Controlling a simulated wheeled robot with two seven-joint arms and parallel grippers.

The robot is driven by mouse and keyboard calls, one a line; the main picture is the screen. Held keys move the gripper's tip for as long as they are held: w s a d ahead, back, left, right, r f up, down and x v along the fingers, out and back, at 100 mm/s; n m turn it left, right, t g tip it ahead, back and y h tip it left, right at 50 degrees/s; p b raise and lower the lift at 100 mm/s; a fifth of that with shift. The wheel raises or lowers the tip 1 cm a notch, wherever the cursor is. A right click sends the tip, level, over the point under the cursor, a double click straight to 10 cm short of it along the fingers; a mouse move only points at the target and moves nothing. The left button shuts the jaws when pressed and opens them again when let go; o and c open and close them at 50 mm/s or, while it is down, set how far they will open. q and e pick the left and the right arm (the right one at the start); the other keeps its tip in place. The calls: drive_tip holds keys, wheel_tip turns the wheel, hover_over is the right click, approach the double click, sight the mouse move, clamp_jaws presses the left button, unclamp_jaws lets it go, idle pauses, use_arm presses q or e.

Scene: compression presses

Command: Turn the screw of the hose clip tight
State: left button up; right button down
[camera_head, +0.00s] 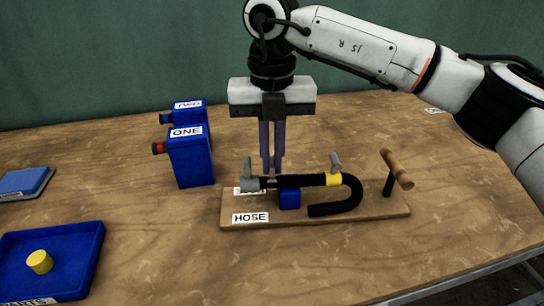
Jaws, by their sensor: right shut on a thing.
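A black hose (306,181) lies along a wooden board and bends back in a U at its right end. A yellow band (333,180) sits around the hose near the bend, with a grey screw handle (336,162) standing up from it. A grey fitting (250,184) with an upright grey piece is at the hose's left end. My right gripper (271,170) points straight down, its fingers shut on the hose just right of the grey fitting, apart from the yellow band. The exact contact is small and partly hidden. My left gripper is out of view.
The board (385,206) carries a HOSE label, a blue block (290,199) under the hose and a wooden-handled lever (397,170). Blue boxes, one marked ONE (190,160), stand behind left. A blue tray (85,262) holds a yellow cylinder (40,262). The front middle table is clear.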

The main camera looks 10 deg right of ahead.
sight(272, 163)
drive_tip(key=c, duration=1.9)
unclamp_jaws()
drive_tip(key=shift+o, duration=0.2)
wheel_tip(272, 163, up, 10)
drive_tip(key=shift+r, duration=0.2)
drive_tip(key=shift+s+f, duration=0.1)
